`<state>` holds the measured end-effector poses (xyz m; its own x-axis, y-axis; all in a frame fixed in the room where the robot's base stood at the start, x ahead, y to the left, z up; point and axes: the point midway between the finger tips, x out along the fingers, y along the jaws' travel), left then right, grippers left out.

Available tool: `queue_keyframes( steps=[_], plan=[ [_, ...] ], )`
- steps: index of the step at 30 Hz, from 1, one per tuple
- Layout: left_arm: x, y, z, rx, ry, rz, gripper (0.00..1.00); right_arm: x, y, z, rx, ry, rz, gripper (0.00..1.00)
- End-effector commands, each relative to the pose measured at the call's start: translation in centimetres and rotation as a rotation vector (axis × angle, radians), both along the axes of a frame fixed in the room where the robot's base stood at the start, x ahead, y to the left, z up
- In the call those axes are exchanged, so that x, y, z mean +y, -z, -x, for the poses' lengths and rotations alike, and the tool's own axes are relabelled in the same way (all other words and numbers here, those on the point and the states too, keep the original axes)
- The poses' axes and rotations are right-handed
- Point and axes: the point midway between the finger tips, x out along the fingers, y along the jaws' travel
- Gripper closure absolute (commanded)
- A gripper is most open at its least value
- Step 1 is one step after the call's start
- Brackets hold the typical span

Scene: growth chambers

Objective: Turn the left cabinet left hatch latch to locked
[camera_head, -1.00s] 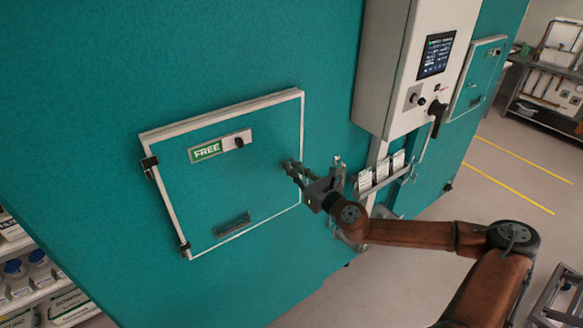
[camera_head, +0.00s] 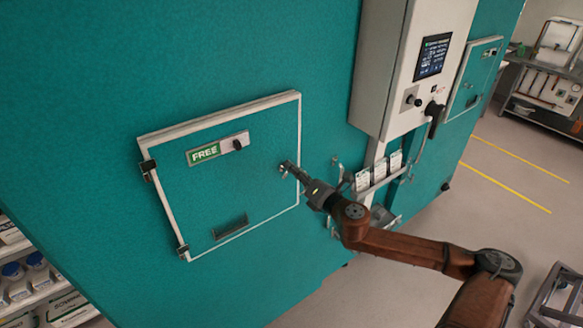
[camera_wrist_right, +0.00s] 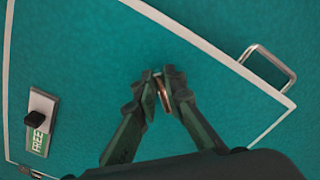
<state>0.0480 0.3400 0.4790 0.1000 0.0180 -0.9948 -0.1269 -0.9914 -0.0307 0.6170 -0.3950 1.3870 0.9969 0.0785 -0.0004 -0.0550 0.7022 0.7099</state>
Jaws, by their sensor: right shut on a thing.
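The left hatch (camera_head: 250,190) is a teal panel with a pale frame on the teal cabinet (camera_head: 200,60); it looks closed. My right gripper (camera_head: 285,168) is at the hatch's right side. In the right wrist view the right gripper (camera_wrist_right: 160,80) has its fingers shut on a small metallic latch (camera_wrist_right: 162,92), mostly hidden between the fingertips. A green sign (camera_head: 206,152) on the hatch reads FREE, with a dark knob (camera_head: 238,144) beside it. Both also show at the left of the wrist view. My left gripper is not in view.
A metal loop handle (camera_wrist_right: 270,66) stands out from the cabinet just beyond the hatch edge. A control box (camera_head: 405,70) with a screen hangs to the right, above a small rack (camera_head: 378,180). Shelves (camera_head: 40,290) with bottles are at lower left.

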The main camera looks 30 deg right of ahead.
Motion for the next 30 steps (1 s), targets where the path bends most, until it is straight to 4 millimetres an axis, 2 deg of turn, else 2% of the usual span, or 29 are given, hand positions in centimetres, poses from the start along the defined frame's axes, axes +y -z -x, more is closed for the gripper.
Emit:
queue_keyframes(
  steps=[18,30],
  plan=[
    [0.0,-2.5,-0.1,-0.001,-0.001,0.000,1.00,-0.6,0.7,-0.1,0.043,0.003,-0.559,1.00],
    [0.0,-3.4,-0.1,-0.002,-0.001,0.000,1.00,-0.7,1.2,-0.1,0.059,0.004,-0.758,1.00]
  ],
)
